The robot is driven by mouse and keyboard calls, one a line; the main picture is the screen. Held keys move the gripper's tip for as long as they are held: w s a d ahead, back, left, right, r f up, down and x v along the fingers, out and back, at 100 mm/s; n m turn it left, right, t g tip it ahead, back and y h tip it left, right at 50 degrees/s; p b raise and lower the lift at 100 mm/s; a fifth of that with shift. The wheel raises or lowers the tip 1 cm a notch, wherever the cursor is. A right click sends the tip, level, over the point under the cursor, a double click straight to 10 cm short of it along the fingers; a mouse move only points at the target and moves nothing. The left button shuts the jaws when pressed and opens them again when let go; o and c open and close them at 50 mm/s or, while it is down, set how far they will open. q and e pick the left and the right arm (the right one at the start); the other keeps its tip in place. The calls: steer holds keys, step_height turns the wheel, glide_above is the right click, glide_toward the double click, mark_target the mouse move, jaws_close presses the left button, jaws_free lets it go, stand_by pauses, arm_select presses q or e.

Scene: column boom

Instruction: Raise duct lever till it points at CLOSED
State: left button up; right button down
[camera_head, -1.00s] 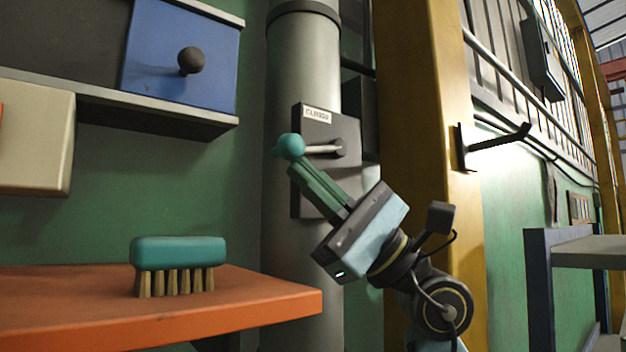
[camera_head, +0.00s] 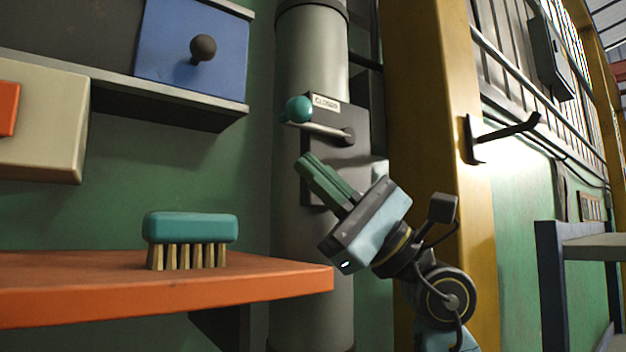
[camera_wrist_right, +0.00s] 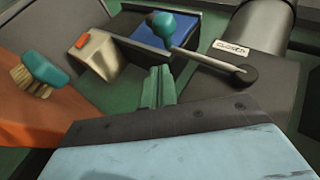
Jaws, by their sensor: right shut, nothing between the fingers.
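The duct lever (camera_head: 325,130) is a pale rod with a teal ball knob (camera_head: 298,109) at its left end and a dark pivot at its right. It sits on a dark plate (camera_head: 341,171) on the grey duct (camera_head: 311,60). The rod slants up to the left, its knob beside the CLOSED label (camera_head: 326,102). My right gripper (camera_head: 306,163) is shut and empty, its green fingertips below the lever and apart from it. In the right wrist view the lever (camera_wrist_right: 208,60) and CLOSED label (camera_wrist_right: 234,47) lie beyond the fingertips (camera_wrist_right: 160,72). My left gripper is not in view.
An orange shelf (camera_head: 80,290) with a teal brush (camera_head: 190,228) stands at left. A blue drawer (camera_head: 165,45) with a black knob hangs above. A yellow post (camera_head: 430,90) with a black hook (camera_head: 505,133) rises to the right of the duct.

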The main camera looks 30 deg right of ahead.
steer(key=a+f+b+v, duration=0.1)
steer(key=b+v, duration=0.4)
steer(key=v, duration=0.5)
steer(key=shift+a+f, duration=0.15)
steer(key=shift+f, duration=0.15)
